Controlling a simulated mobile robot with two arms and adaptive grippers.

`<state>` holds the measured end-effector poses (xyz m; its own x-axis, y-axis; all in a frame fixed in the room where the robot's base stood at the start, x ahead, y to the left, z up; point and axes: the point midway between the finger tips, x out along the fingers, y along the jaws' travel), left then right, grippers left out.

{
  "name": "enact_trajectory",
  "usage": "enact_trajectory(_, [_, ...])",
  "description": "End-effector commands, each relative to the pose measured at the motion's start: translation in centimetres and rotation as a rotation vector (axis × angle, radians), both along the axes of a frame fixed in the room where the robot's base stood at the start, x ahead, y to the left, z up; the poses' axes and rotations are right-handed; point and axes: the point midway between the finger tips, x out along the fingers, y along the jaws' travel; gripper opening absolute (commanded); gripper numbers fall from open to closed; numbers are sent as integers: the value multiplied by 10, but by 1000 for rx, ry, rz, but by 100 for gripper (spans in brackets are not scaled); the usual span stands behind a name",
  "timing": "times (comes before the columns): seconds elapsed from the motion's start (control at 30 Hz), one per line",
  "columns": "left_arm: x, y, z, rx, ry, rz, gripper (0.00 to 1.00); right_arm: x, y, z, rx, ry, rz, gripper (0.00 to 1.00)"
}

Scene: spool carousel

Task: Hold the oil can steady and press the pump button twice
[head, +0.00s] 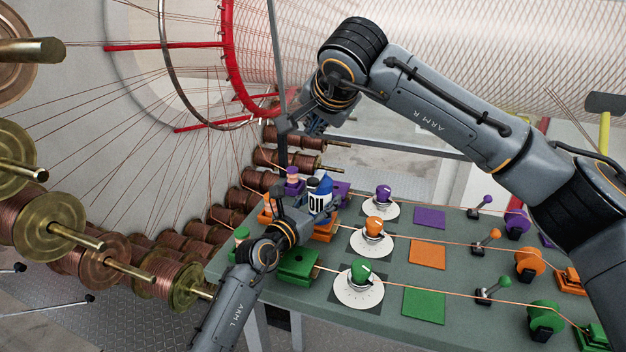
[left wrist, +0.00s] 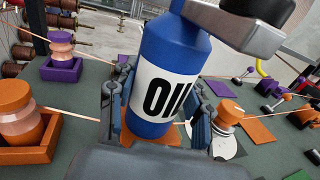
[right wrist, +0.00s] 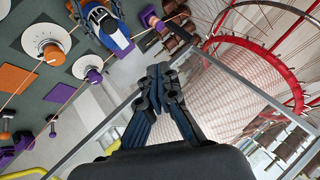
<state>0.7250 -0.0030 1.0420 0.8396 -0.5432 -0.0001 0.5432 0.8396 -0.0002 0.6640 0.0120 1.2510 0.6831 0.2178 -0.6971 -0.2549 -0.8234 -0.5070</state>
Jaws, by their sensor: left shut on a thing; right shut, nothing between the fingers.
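The oil can (head: 319,192) is blue with a white label reading OIL. It stands near upright at the far left part of the green table. My left gripper (head: 298,212) is shut around its lower body. In the left wrist view the can (left wrist: 178,75) sits between the fingers, with orange behind its base; whether it rests on something is unclear. My right gripper (right wrist: 158,88) is shut and empty, above and apart from the can, which also shows in the right wrist view (right wrist: 110,25).
White dials with purple (head: 383,194), orange (head: 374,228) and green (head: 361,272) knobs stand right of the can. Copper wires cross the table past them. Copper spools (head: 150,275) line the left. A red ring frame (head: 232,60) rises behind. Coloured squares (head: 427,254) lie flat.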

Motion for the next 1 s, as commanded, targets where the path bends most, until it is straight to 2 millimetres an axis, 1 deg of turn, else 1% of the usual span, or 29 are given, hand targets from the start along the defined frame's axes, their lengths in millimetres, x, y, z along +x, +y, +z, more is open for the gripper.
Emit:
enact_trajectory(0.3, [0,0,0,0,0,0,9,0,0,-45,0,3,1,0])
enact_trajectory(0.5, [0,0,0,0,0,0,9,0,-1,-67,-2,-1,0,0])
enact_trajectory(0.7, [0,0,0,0,0,0,9,0,0,-79,0,0,0,0])
enact_trajectory(1.0, [0,0,0,0,0,0,9,0,0,-80,0,0,0,0])
